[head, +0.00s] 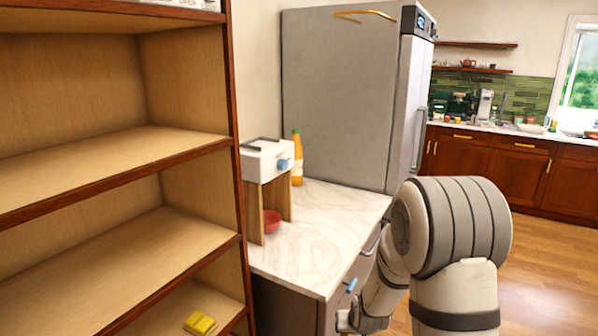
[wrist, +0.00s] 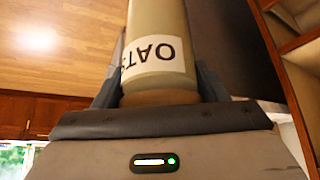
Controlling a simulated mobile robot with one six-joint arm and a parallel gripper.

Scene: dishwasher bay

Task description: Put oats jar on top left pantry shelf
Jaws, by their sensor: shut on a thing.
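In the wrist view, my gripper (wrist: 158,92) is shut on the oats jar (wrist: 157,25), a pale cylinder with a white label reading "OATS" upside down in the picture. Its far end is cut off by the frame edge. In the head view, my arm is at the lower right, and the gripper and jar cannot be made out. The wooden pantry shelf unit (head: 243,180) fills the left side of the head view. Its upper visible boards (head: 90,165) are bare. Part of the shelf unit (wrist: 295,42) also shows at the right of the wrist view.
A yellow object (head: 200,323) lies on a low shelf. A marble counter (head: 325,225) beside the shelves holds a white-topped stand (head: 266,160), a red bowl (head: 271,221) and an orange bottle (head: 297,160). A tall grey fridge (head: 340,95) stands behind. Open floor lies right.

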